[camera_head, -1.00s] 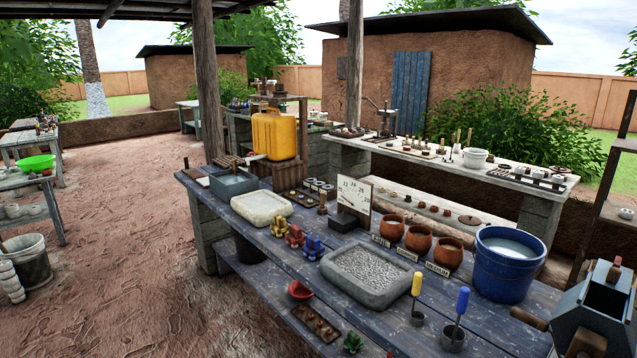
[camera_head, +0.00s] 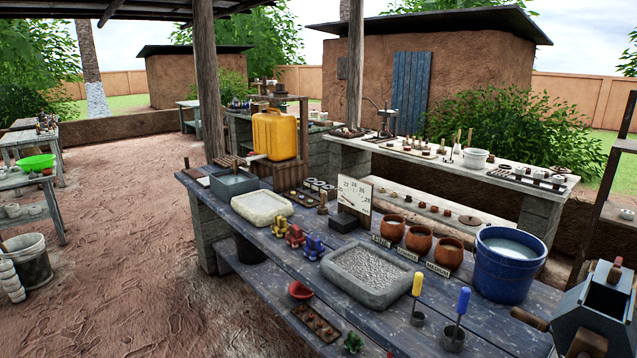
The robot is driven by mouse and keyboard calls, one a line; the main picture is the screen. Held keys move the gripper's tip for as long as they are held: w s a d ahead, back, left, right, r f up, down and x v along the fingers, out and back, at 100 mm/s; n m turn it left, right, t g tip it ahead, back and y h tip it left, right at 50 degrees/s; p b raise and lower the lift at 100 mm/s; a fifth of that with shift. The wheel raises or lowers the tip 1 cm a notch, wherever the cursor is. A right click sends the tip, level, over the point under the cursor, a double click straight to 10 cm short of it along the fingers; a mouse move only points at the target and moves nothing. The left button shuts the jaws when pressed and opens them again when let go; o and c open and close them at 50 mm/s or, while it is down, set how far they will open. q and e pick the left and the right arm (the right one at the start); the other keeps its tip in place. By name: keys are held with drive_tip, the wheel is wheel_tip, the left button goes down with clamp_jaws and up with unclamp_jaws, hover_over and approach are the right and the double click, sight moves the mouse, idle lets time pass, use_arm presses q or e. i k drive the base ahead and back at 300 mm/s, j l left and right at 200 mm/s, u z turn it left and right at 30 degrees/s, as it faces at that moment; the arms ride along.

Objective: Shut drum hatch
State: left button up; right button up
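A dark grey drum (camera_head: 590,312) with flat-sided metal walls stands at the lower right corner of the head view, cut off by the picture's edge. A wooden handle (camera_head: 530,319) sticks out at its left, and another wooden piece (camera_head: 588,343) shows at its front. A brown and red fitting (camera_head: 614,270) is on its top. I cannot tell from this view whether the hatch is open or shut. Neither of my grippers is in view.
The drum is at the right end of a dark plank bench (camera_head: 390,322). Left of it stand a blue bucket (camera_head: 507,264), yellow- and blue-handled tools in small cups, a gravel tray (camera_head: 372,300) and clay pots. The dirt floor (camera_head: 120,240) at left is open.

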sight(620, 281)
drive_tip(key=z, duration=1.5)
